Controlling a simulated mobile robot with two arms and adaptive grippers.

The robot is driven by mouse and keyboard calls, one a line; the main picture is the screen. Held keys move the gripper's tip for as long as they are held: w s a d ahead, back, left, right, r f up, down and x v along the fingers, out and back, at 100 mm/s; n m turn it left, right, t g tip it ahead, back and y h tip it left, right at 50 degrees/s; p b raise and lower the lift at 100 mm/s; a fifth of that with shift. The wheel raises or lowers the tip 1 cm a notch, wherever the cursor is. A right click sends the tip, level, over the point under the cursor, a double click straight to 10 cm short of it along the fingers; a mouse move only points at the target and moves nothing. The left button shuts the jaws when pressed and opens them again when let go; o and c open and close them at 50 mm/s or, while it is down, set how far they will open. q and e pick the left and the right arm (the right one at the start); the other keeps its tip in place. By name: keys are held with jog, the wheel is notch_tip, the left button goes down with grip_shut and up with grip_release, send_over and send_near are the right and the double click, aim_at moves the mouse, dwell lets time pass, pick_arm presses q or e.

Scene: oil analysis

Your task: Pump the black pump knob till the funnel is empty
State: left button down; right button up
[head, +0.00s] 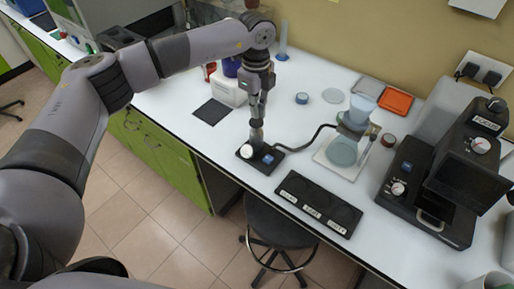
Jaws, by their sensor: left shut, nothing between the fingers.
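The pump (262,157) is a small unit on a black base with a blue mark, near the front edge of the white bench. My left gripper (257,124) points down directly over it, shut and empty. The black pump knob is hidden or too small to make out beneath the fingertips, so I cannot tell whether they touch it. A black hose (311,142) runs from the pump to the filter flask (342,151) on a white plate. The clear funnel (361,108) stands on top of the flask; its liquid level is too small to tell. My right gripper is out of view.
A black labelled tray (318,204) lies right of the pump at the bench's front edge. A black instrument (445,180) stands at the right. An orange tray (395,101) and a black mat (211,112) lie farther back. A stool (275,232) stands below the bench.

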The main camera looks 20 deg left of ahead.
aim_at(256, 121)
pick_arm(q)
jog(key=shift+f, duration=0.15)
jog(key=shift+f+b, duration=1.5)
jog(key=shift+f, duration=0.55)
jog(key=shift+r, duration=0.2)
jog(key=shift+r+p, duration=1.25)
jog(key=shift+r, duration=0.75)
